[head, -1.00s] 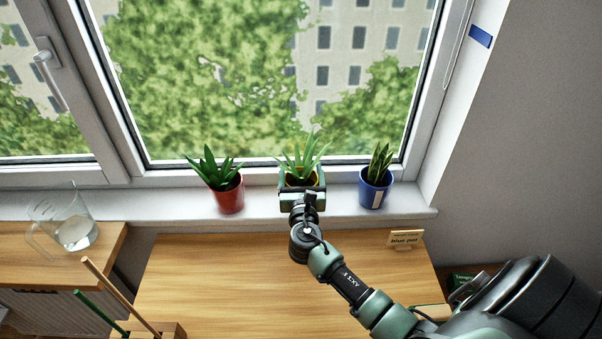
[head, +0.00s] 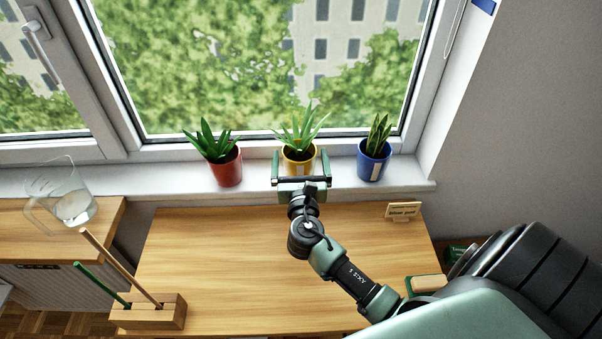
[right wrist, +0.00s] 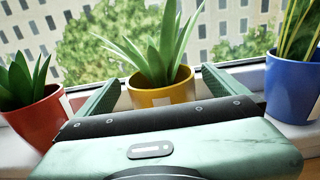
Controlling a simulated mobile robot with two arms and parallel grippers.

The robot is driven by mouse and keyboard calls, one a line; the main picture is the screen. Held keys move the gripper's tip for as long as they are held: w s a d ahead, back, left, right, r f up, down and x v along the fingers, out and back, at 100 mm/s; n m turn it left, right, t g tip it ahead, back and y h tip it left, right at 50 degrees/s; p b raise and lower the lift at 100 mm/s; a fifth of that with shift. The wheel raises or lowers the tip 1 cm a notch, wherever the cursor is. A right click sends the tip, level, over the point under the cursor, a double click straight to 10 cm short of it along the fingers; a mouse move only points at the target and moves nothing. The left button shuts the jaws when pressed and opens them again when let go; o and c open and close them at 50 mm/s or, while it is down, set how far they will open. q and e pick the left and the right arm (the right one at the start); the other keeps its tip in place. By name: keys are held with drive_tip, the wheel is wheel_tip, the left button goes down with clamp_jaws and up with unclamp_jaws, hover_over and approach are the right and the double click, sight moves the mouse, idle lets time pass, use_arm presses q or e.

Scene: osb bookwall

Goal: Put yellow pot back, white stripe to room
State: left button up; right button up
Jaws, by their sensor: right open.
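The yellow pot (head: 298,167) with a spiky green plant stands upright on the windowsill, between the red pot (head: 227,170) and the blue pot (head: 371,168). A pale patch, seemingly its white stripe, shows on its room-facing side in the right wrist view (right wrist: 163,99). My right gripper (head: 300,154) is open, one finger on each side of the yellow pot, with visible gaps. Its palm is on the room side of the pot, and it holds nothing. The blue pot's white stripe faces the room. My left gripper is out of view.
The windowsill (head: 262,190) runs along the window behind a wooden table (head: 220,250). A glass jug (head: 68,198) stands at the left. The table's middle is mostly clear.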

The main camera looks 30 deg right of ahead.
drive_tip(key=v, duration=0.6)
drive_tip(key=shift+s+a+b, duration=0.1)
drive_tip(key=shift+b, duration=0.3)
